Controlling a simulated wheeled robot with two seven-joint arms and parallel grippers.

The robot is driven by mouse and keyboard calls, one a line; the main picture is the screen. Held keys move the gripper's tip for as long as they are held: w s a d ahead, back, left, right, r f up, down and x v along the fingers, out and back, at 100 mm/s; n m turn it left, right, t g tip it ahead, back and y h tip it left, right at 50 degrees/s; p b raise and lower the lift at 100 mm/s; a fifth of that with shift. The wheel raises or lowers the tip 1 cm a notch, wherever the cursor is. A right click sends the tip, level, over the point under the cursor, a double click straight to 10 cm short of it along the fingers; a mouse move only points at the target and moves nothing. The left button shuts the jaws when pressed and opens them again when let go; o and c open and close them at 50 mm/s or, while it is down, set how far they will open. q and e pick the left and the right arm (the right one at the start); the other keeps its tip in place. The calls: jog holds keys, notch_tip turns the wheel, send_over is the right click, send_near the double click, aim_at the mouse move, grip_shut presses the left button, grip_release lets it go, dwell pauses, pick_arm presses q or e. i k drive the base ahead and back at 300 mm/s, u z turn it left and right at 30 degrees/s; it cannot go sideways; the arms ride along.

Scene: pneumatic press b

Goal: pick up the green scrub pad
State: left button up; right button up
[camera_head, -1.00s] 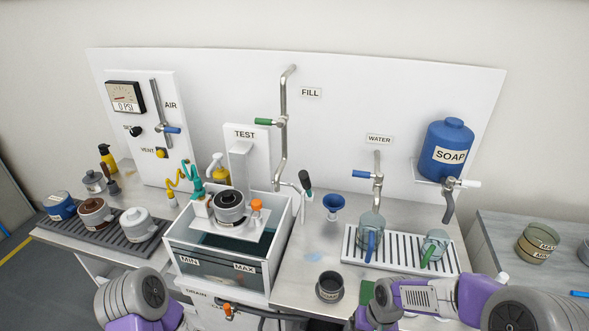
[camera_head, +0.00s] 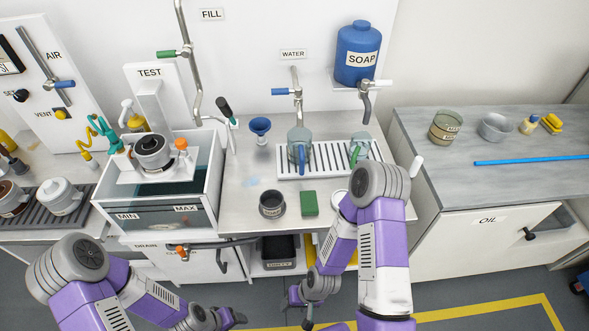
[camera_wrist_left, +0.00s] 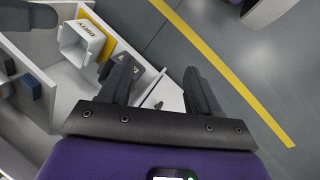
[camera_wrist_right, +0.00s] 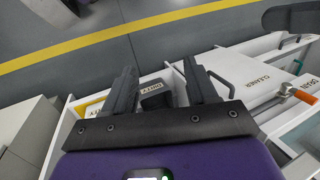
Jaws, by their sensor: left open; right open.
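The green scrub pad (camera_head: 310,203) lies flat on the steel counter (camera_head: 240,215), right of a dark cup (camera_head: 272,204) and in front of the slotted drain tray. My right gripper (camera_head: 300,310) is low in front of the counter, apart from the pad and below it in the picture. In the right wrist view its fingers (camera_wrist_right: 160,68) are spread and empty over the floor and cabinet front. My left gripper (camera_head: 238,318) is at the bottom of the head view, far from the pad; its fingers (camera_wrist_left: 157,68) are spread and empty. The pad shows in neither wrist view.
The drain tray (camera_head: 283,172) holds two glass jugs. My right arm covers the counter's front right part. A dark bin (camera_head: 280,248) sits beneath. A grey side bench (camera_head: 430,190) is at right.

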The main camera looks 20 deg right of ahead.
aim_at(308, 201)
jog(key=u, duration=1.35)
jog(key=i, duration=0.4)
jog(key=z, duration=2.65)
